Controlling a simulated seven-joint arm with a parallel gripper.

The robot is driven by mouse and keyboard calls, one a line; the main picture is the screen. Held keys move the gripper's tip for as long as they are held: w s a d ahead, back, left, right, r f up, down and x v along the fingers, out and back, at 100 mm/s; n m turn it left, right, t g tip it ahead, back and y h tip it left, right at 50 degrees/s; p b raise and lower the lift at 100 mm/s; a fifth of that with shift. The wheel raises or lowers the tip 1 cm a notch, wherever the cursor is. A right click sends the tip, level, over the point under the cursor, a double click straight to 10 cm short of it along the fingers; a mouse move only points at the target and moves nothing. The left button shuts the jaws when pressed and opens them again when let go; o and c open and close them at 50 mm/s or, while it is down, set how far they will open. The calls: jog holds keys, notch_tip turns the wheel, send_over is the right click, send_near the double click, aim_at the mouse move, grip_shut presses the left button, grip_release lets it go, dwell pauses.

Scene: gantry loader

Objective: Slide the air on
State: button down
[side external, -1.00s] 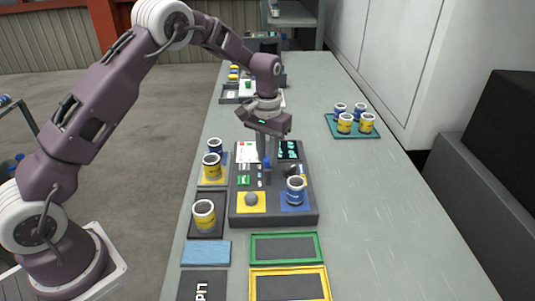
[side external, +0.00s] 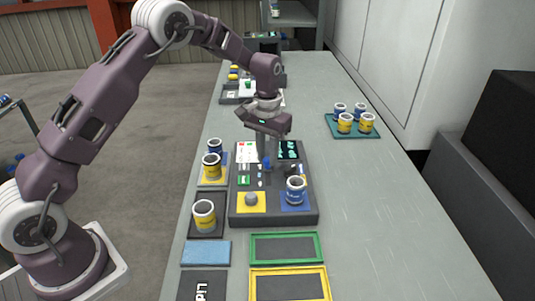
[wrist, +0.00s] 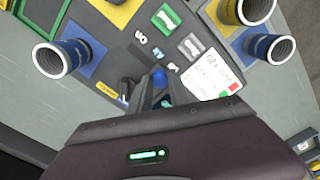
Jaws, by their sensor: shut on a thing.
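The control panel (side external: 240,212) is a dark grey box on the bench with switches, labels and a small screen (side external: 288,150). A blue slider knob (side external: 267,164) sits in its upper middle. My gripper (side external: 266,157) reaches down onto the panel and is shut on the blue knob. In the wrist view the knob (wrist: 160,77) shows at the fingertips of my gripper (wrist: 161,86), which hide part of it.
A blue-banded cup (side external: 295,190) stands on the panel's blue square, right of a grey ball knob (side external: 251,199) on yellow. Yellow and blue cups stand left of the panel. A green tray (side external: 340,132) holds several cups. Green and yellow frames lie in front.

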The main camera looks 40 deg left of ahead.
aim_at(268, 183)
dwell(0.3)
jog(key=shift+s+d, duration=1.95)
jog(key=shift+d, duration=0.05)
jog(key=c, duration=1.2)
grip_release()
notch_tip(268, 183, up, 7)
jog(key=shift+r, duration=0.1)
